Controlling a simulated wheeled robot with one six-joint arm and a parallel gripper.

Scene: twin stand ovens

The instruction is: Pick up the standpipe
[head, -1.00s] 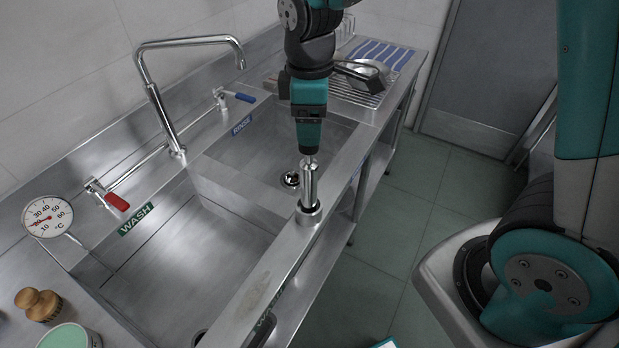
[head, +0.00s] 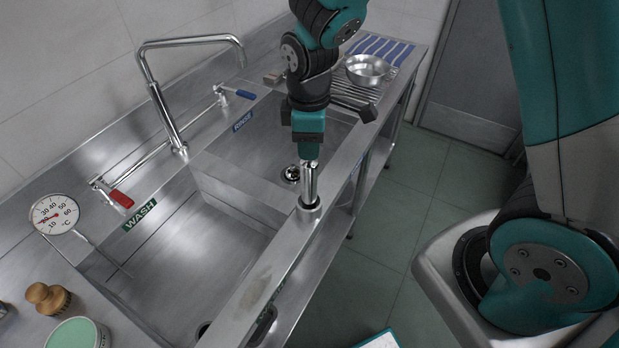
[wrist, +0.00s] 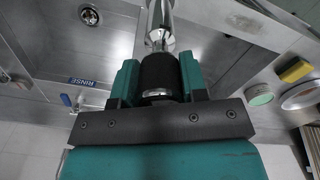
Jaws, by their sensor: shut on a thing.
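The wash basin (head: 190,255) and rinse basin (head: 250,150) lie to the left. A tall tap (head: 165,115) stands behind. A metal bowl (head: 367,68) sits on the drainer. A thermometer dial (head: 55,214) and brush (head: 47,297) are at left. Open floor (head: 420,210) lies right.

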